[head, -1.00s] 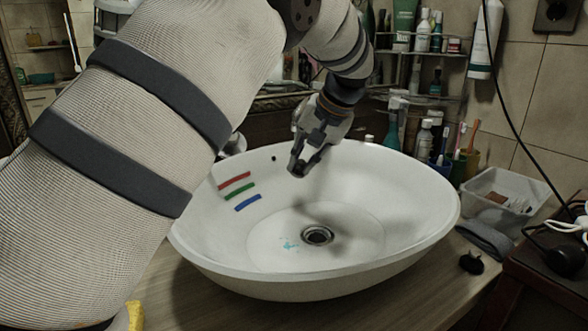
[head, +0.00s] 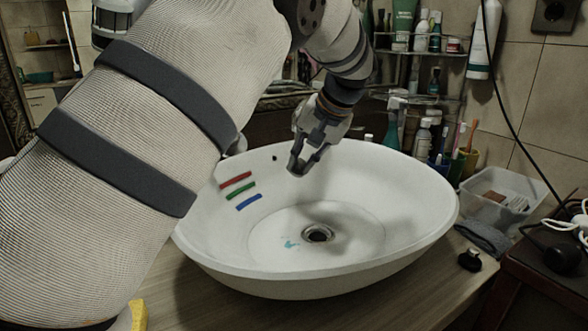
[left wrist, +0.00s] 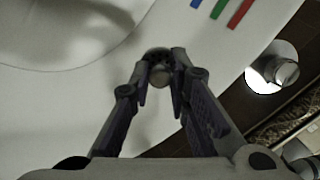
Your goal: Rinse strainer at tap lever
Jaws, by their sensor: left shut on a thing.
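My left gripper (head: 297,168) hangs over the far part of the white basin (head: 420,215), fingers pointing down. It also shows in the left wrist view (left wrist: 160,75), shut on a small round greyish thing (left wrist: 159,73), probably the strainer, mostly hidden by the fingers. A shiny metal piece, likely the tap (left wrist: 272,70), stands outside the rim near the coloured stripes. Part of it shows in the head view (head: 236,144), mostly hidden by my arm. The drain (head: 318,234) is in the basin floor. My right gripper is not in view.
Red, green and blue stripes (head: 241,190) and a small cyan patch (head: 290,244) mark the basin. A clear box (head: 500,203), a grey cloth (head: 484,238) and a small black object (head: 470,260) are at the right. Bottles (head: 392,130) stand behind. The basin's near half is clear.

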